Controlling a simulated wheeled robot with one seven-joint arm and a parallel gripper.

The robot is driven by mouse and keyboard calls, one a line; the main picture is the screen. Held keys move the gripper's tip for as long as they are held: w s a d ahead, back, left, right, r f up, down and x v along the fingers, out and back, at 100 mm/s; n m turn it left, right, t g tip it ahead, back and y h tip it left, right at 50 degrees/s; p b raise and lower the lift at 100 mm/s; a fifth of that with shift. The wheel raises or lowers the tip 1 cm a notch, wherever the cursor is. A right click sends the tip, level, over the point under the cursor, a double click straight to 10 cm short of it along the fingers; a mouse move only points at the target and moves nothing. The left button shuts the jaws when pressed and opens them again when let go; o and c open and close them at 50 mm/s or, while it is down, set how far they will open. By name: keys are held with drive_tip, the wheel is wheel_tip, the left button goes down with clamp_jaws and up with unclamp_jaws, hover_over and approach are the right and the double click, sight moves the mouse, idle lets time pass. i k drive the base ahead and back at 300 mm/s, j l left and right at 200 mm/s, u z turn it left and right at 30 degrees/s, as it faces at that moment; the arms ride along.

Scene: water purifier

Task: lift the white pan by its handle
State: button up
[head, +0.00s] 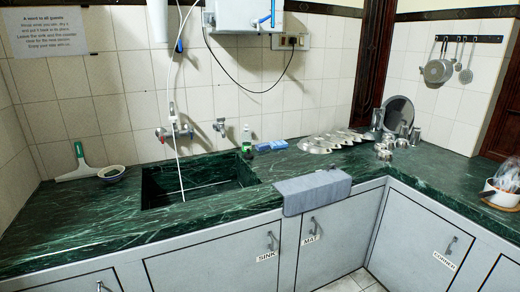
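A white pan (504,199) stands on the green marble counter at the far right, partly cut off by the picture's edge. A short dark and reddish part, which looks like its handle (487,194), sticks out on its left side. A clear wrapped item with orange in it (508,178) rises from or behind the pan; I cannot tell which. My gripper is not in view.
The counter (440,170) is clear just left of the pan. Metal cups (385,150) and a round steel plate (398,114) stand in the corner, with several shiny lids (325,143) nearby. A grey cloth (312,190) hangs over the front edge. A sink (195,182) lies left.

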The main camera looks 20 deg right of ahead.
sight(496, 197)
drive_tip(key=i+j+z, duration=0.1)
drive_tip(key=i+z, duration=0.35)
drive_tip(key=i+j+z, duration=0.25)
drive_tip(key=i+z, duration=0.2)
drive_tip(key=i+j+z, duration=0.65)
drive_tip(key=j+z, duration=0.25)
drive_tip(key=i+j+z, duration=0.2)
drive_tip(key=j+z, duration=0.25)
drive_tip(key=j, duration=0.2)
drive_tip(key=i+j+z, duration=0.1)
drive_tip(key=j+z, duration=0.35)
drive_tip(key=j, duration=0.2)
